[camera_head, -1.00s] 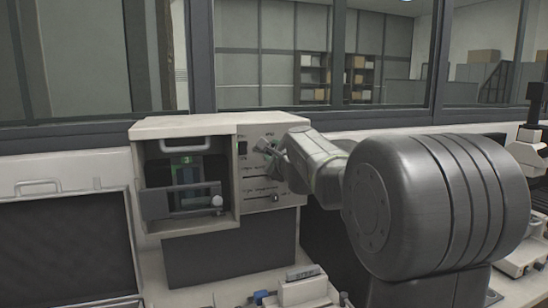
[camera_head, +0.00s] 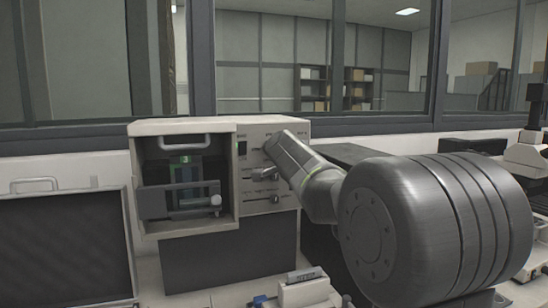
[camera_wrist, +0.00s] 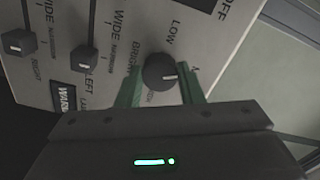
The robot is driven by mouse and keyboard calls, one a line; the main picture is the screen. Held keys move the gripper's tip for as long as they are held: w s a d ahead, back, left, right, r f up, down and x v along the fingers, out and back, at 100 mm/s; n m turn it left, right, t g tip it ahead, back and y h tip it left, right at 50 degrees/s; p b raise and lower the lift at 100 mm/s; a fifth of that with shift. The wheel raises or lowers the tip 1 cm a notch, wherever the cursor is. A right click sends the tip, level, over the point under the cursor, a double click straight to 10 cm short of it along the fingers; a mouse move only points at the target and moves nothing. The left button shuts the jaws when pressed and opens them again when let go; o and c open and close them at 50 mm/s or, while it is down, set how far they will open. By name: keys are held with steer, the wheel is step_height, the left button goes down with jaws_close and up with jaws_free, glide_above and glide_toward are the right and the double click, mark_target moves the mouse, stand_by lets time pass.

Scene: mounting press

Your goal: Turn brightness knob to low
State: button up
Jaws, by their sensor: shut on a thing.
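The brightness knob (camera_wrist: 160,72) is a dark round dial on the pale control panel (camera_wrist: 105,20), in the wrist view. Its short white mark points to the right in the picture. The word LOW is printed above it and BRIGHT to its left. My gripper (camera_wrist: 160,88) has its two green fingers on either side of the knob, shut on it. In the head view, my wrist reaches the upper part of the press's front panel (camera_head: 247,186) and hides the knob and fingertips.
Two slider knobs, left (camera_wrist: 18,42) and nearer (camera_wrist: 84,59), lie left of the dial. The press (camera_head: 180,127) has an open-fronted chamber with a handle. A dark-screened case (camera_head: 65,245) stands at left. A small white device (camera_head: 305,293) sits in front.

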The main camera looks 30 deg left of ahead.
steer(key=shift+f+n+b, duration=0.2)
steer(key=shift+n+b, duration=3.35)
steer(key=shift+n, duration=1.95)
steer(key=o, duration=1)
steer(key=shift+r, duration=0.1)
steer(key=shift+d, duration=0.1)
steer(key=b+v, duration=0.1)
steer(key=v, duration=1.2)
steer(key=shift+d+b, duration=0.3)
steer(key=shift+b, duration=0.1)
steer(key=shift+s, duration=0.1)
